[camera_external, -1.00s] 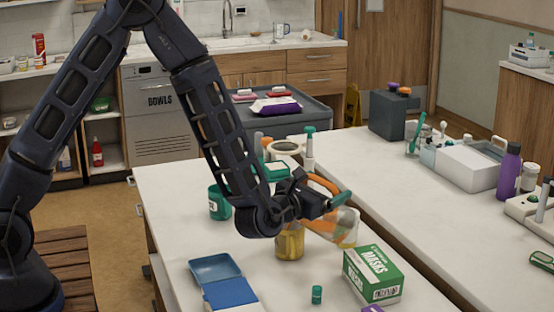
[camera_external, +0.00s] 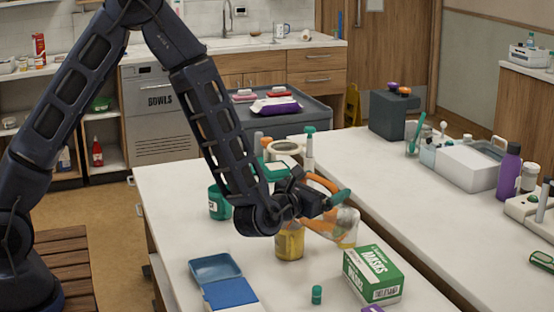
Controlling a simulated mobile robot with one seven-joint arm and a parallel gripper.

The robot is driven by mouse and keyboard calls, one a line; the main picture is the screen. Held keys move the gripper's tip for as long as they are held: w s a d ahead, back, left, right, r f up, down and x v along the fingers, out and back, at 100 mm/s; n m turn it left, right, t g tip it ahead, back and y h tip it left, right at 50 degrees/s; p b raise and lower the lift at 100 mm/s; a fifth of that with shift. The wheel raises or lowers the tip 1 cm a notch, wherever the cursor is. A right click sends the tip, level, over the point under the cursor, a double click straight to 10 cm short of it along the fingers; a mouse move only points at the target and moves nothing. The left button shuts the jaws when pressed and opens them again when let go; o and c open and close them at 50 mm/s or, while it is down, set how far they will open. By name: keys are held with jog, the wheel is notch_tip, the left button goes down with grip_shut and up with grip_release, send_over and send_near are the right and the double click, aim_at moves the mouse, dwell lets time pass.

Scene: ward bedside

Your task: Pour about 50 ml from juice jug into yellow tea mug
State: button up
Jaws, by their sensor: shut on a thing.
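The juice jug (camera_external: 346,229) is a clear vessel with orange juice in it and an orange part above. It is held tilted, its lower left side close to the yellow tea mug. My gripper (camera_external: 327,203) is shut on the jug near its top; the exact grip is partly hidden by the wrist. The yellow tea mug (camera_external: 290,243) stands upright on the white table, just below my wrist and left of the jug. The mug's inside and any stream of juice cannot be made out.
A green masks box (camera_external: 373,275) stands right of the mug. A blue open case (camera_external: 223,284) lies front left, with a small teal-capped vial (camera_external: 317,295) near the front. A green mug (camera_external: 219,203) and several items stand behind my forearm.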

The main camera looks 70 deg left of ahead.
aim_at(349, 207)
jog(key=shift+a+r, duration=0.1)
jog(key=shift+a, duration=0.05)
dwell(0.8)
jog(key=d+m, duration=0.1)
jog(key=w+d+m, duration=0.1)
jog(key=d, duration=0.1)
jog(key=w+d+r+m, duration=0.1)
jog(key=shift+d, duration=0.2)
jog(key=shift+w+d+f+m, duration=0.15)
jog(key=shift+d+m, duration=0.3)
jog(key=shift+m, duration=0.65)
jog(key=shift+w+d, duration=0.1)
dwell(1.0)
